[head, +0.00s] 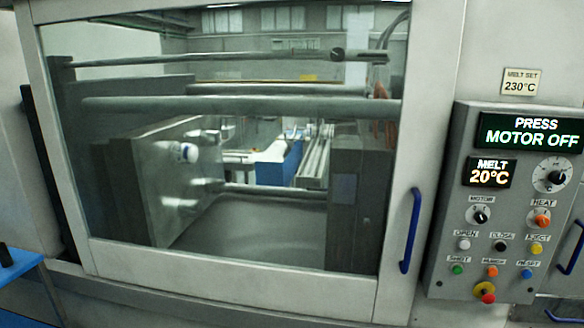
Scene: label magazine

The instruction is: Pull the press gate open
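The press gate (230,283) is a pale grey sliding-type frame around a large clear window, filling most of the head view. It appears shut across the press opening, with a narrow dark strip at its left edge. A blue vertical handle (411,231) is fixed on the gate's right side, a little left of the control panel. Through the window I see metal tie bars (230,104), a mould plate (180,180) on the left and a darker block on the right. My gripper is not in view.
The control panel (448,250) is right of the gate, with several knobs and buttons. Its displays (532,132) read "PRESS MOTOR OFF" and "MELT 20°C". A label (521,82) above reads "MELT SET 230°C". Another blue handle (571,245) shows at the right edge. A blue surface (20,262) is at lower left.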

